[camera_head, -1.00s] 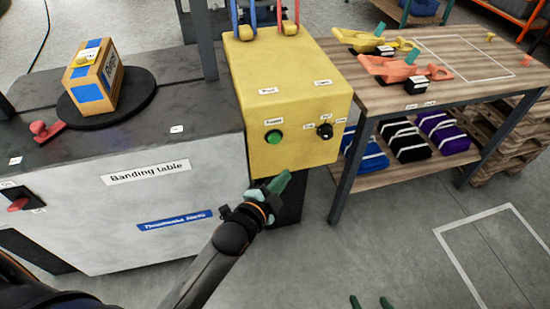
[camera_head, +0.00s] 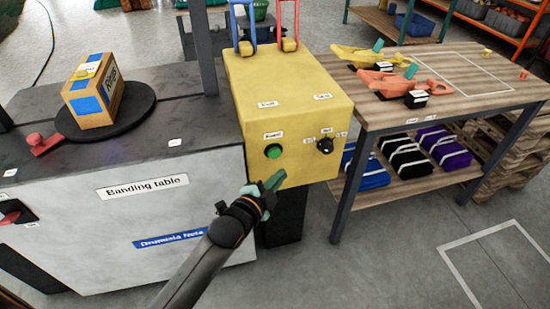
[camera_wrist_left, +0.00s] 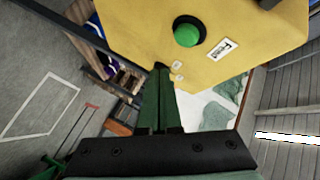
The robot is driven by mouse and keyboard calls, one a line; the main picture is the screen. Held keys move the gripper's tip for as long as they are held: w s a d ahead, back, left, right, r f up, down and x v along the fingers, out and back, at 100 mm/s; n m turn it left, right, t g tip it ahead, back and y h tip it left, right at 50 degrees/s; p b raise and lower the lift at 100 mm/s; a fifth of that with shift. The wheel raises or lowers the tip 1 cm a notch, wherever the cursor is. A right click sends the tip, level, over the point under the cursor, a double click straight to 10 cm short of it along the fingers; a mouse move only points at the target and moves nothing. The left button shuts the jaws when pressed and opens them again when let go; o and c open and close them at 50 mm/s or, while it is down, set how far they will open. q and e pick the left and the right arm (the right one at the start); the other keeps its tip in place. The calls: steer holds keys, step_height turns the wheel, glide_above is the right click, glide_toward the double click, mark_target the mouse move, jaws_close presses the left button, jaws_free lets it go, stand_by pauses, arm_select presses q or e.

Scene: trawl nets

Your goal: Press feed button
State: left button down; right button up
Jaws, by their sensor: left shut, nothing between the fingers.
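The green feed button (camera_head: 273,152) sits on the front face of a yellow control box (camera_head: 295,100), with a small label above it. The button also shows large in the left wrist view (camera_wrist_left: 187,36), with a label beside it. A black knob (camera_head: 325,145) is to its right on the same face. My left gripper (camera_head: 275,180) has green fingers, shut and empty, just below the button in the head view. In the left wrist view the closed fingertips (camera_wrist_left: 160,70) point at the box's face, off to one side of the button. My right gripper is not in view.
The banding table (camera_head: 70,215) stands left, bearing a cardboard box (camera_head: 95,90) on a black turntable (camera_head: 140,98) and a red lever (camera_head: 45,145). A wooden bench (camera_head: 440,85) with orange and yellow tools stands right. Floor in front is clear.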

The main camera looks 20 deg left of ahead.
mark_target(274, 153)
arm_select(q)
steer(key=w+a, duration=0.2)
steer(key=w, duration=0.1)
steer(key=shift+w+a, duration=0.1)
stand_by(1.3)
stand_by(0.8)
steer(key=shift+w+a, duration=0.25)
steer(key=shift+w, duration=0.1)
